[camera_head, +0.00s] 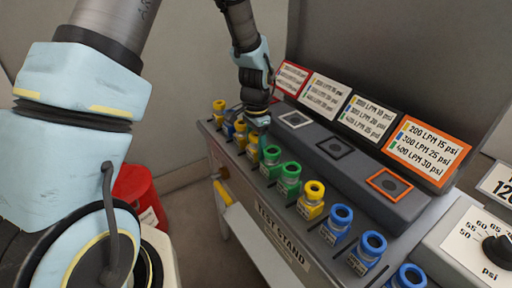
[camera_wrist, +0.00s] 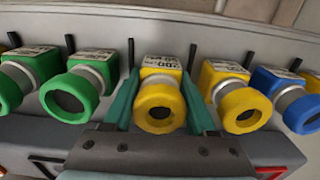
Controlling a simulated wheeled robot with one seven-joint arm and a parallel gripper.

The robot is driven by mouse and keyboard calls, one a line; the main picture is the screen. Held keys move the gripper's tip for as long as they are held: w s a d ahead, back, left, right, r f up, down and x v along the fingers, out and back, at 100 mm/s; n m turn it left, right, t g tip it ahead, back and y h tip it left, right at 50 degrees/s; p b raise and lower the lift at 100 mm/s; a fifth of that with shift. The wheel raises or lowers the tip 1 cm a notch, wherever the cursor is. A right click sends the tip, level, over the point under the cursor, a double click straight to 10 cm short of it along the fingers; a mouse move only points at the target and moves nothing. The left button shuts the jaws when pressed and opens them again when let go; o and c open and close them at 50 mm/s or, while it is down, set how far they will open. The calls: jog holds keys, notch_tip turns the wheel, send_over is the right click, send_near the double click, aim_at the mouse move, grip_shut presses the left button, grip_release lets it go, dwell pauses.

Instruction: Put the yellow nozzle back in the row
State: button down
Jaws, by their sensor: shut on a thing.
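My gripper (camera_wrist: 160,110) has its teal fingers on both sides of a yellow nozzle (camera_wrist: 160,100) and is shut on it. This nozzle is in line with the row, between a green nozzle (camera_wrist: 80,90) and another yellow nozzle (camera_wrist: 236,100). Its label faces up in the wrist view; I cannot tell whether its base is fully seated. In the head view my gripper (camera_head: 258,122) is over the far left part of the row, and the held yellow nozzle (camera_head: 253,150) is partly hidden below it.
The test stand (camera_head: 277,232) carries several green, yellow and blue nozzles, close on both sides of my fingers. Dark upright pegs (camera_wrist: 131,52) stand between them. A raised grey block (camera_head: 340,165) with label cards lies behind the row. A red container (camera_head: 138,190) is at the left.

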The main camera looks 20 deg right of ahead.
jog(key=shift+f, duration=0.1)
jog(key=shift+c, duration=1)
grip_release()
notch_tip(320, 180, up, 12)
jog(key=shift+r+b, duration=0.1)
jog(key=shift+b, duration=0.75)
jog(key=s+a+n+t, duration=0.1)
jog(key=s+a+n, duration=0.3)
jog(key=a+n, duration=1)
jog(key=a, duration=1.6)
jog(key=shift+f+n+t, duration=0.25)
jog(key=shift+n+t, duration=0.05)
jog(key=shift+n, duration=0.1)
jog(key=shift+a, duration=0.1)
